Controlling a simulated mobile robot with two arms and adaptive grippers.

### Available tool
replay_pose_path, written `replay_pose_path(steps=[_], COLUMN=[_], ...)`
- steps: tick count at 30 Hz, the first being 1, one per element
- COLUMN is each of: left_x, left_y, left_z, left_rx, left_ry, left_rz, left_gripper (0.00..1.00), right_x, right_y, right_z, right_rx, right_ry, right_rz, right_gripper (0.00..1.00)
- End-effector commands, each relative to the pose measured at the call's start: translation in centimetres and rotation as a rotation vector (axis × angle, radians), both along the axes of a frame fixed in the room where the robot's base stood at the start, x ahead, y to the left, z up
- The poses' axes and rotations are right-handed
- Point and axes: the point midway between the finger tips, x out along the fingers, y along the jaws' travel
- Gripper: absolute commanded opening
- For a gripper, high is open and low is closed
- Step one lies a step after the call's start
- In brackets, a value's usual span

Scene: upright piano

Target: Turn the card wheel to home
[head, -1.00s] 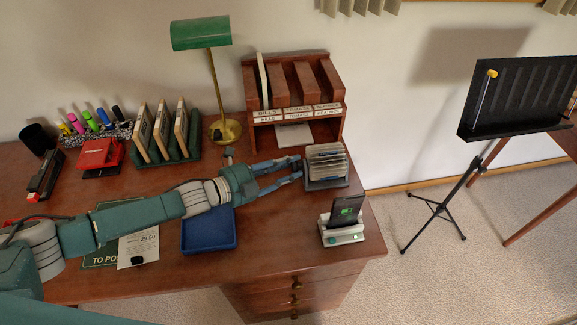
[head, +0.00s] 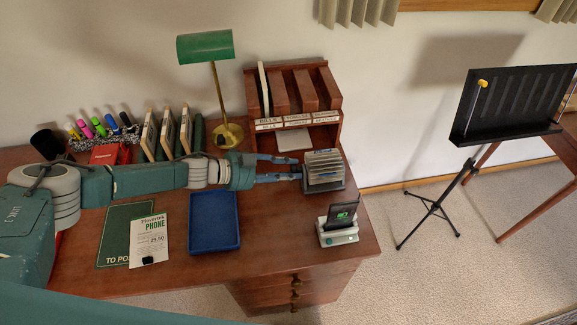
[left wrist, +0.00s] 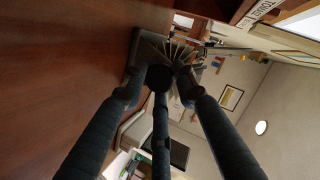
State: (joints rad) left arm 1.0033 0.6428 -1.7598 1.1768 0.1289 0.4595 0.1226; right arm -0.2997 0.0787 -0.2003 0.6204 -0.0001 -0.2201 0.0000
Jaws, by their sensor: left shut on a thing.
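The card wheel (head: 324,166) is a small rotary file with a fan of pale cards on a dark base, near the right end of the desk. My left gripper (head: 298,171) reaches it from the left. Its fingers are shut on the dark round knob at the wheel's side. In the left wrist view the fingertips (left wrist: 160,80) surround this knob, with the fanned cards (left wrist: 172,50) just beyond. The fingers partly hide the knob, and I cannot read the cards. My right gripper is not in view.
A white phone dock (head: 338,231) with a phone stands in front of the wheel. A wooden letter sorter (head: 335,130) stands behind it, with a green lamp (head: 228,135) to its left. A blue tray (head: 214,222) lies below my forearm. A music stand (head: 505,105) stands right of the desk.

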Motion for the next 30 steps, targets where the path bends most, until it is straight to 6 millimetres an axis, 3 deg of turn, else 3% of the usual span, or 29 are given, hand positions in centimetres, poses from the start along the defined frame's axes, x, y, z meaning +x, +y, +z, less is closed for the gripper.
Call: replay_pose_path(steps=[10, 30], left_x=[0.6, 0.8], left_y=[0.3, 0.4], left_z=[-0.2, -0.6], left_rx=[-0.081, -0.214], left_ry=[0.312, 0.8], left_rz=[0.007, 0.011], left_gripper=[0.02, 0.02], right_x=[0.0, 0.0], right_y=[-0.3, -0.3], right_z=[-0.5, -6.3], right_rx=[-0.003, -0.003], right_ry=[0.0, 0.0], right_rz=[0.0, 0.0], right_gripper=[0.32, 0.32])
